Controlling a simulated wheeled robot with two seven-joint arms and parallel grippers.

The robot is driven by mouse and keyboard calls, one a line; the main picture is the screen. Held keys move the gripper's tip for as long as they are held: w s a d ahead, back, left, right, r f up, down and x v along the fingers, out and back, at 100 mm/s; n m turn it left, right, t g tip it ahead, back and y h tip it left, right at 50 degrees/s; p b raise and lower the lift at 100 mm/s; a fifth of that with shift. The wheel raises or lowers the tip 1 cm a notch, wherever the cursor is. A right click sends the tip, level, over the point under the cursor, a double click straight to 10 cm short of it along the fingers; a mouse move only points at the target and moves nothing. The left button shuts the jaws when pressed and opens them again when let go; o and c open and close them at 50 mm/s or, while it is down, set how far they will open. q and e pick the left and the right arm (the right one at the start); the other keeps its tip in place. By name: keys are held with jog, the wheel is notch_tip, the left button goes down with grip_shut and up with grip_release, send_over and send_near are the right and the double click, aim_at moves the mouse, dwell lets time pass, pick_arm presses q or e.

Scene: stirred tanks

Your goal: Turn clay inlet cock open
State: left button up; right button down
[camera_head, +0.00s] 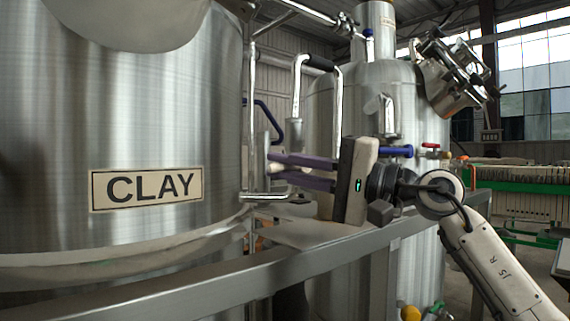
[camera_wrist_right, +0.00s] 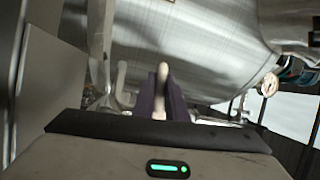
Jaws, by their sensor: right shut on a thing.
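The steel clay tank (camera_head: 90,110) with its CLAY label (camera_head: 147,188) fills the left of the head view. My right gripper (camera_head: 275,169) reaches left to the tank's right side, with its purple fingers level beside the upright pipes. In the right wrist view, the fingers (camera_wrist_right: 161,95) are closed around a slim pale piece (camera_wrist_right: 163,72), which looks like the lever of the clay inlet cock. The fingers and pipes hide most of the cock, so its turn angle cannot be told. My left gripper is out of view.
A second steel tank (camera_head: 340,110) stands behind my gripper. A blue-handled valve (camera_head: 396,151) and a red-handled one (camera_head: 431,146) are on its right. Bent steel pipes (camera_head: 337,110) rise close to my fingers. A grey rail (camera_head: 200,284) runs below.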

jog(key=shift+n, duration=0.4)
jog(key=n+p, duration=0.1)
jog(key=f+n+g+h, duration=0.1)
jog(key=n, duration=0.1)
jog(key=shift+w+d+f+p, duration=0.15)
jog(key=shift+d+f+p, duration=0.05)
jog(key=shift+p, duration=0.2)
jog(key=shift+w+d+f+n+g+h+p, duration=0.1)
jog(key=shift+f+n+g+h+p, duration=0.35)
jog(key=shift+n, duration=0.35)
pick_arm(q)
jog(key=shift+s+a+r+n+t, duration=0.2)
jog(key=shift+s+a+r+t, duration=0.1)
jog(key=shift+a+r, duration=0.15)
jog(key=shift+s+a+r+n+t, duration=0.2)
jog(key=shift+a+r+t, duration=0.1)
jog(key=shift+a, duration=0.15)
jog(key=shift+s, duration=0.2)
pick_arm(e)
jog(key=shift+n, duration=0.3)
jog(key=c, duration=1.8)
grip_release()
jog(key=shift+d, duration=0.1)
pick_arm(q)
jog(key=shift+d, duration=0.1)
pick_arm(e)
jog(key=shift+o, duration=0.2)
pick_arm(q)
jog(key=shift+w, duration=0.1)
